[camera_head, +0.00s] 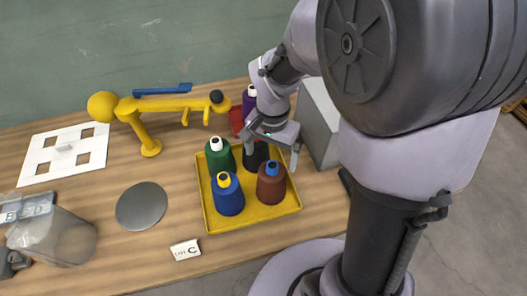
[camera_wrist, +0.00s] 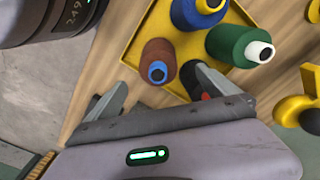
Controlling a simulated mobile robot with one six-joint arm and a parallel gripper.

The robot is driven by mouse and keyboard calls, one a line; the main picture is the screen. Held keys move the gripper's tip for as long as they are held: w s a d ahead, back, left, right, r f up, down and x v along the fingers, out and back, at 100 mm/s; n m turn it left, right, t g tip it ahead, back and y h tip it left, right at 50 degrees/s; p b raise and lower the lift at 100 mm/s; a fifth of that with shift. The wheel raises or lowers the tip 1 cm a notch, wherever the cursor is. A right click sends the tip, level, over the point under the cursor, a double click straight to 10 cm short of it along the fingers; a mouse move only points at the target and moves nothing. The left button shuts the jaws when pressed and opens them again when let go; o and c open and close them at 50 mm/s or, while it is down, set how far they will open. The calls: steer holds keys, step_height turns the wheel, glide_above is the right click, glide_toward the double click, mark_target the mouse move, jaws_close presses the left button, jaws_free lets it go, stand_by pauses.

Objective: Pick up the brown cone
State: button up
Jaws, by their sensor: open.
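The brown cone (camera_head: 271,185) with a blue top stands upright in the front right part of a yellow tray (camera_head: 257,222). In the wrist view the brown cone (camera_wrist: 158,60) shows just beyond the gap between my fingers. My gripper (camera_head: 271,156) is open and empty, above the back right part of the tray. In the wrist view my gripper (camera_wrist: 160,90) has its fingers spread, with nothing clasped. A black cone (camera_head: 254,158) stands behind the brown one, partly hidden by my gripper.
A blue cone (camera_head: 228,196) and a green cone (camera_head: 220,158) share the tray. A purple cone (camera_head: 249,100) stands behind, by a red container (camera_head: 236,118). A grey box (camera_head: 320,122) is to the right. A yellow stand (camera_head: 150,112) and grey disc (camera_head: 141,206) are left.

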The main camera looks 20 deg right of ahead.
mark_target(272, 173)
step_height(272, 173, down, 3)
steer(key=shift+f+b, duration=0.15)
steer(key=shift+b, duration=0.25)
steer(key=f+b, duration=0.1)
steer(key=f, duration=0.1)
steer(key=f+b, duration=0.1)
steer(key=f, duration=0.2)
steer(key=shift+d+f+b, duration=0.2)
steer(key=shift+f+b, duration=0.05)
steer(key=shift+b, duration=0.15)
steer(key=shift+s+r, duration=0.1)
steer(key=shift+r, duration=0.05)
steer(key=shift+c, duration=0.7)
jaws_close()
steer(key=shift+r, duration=0.1)
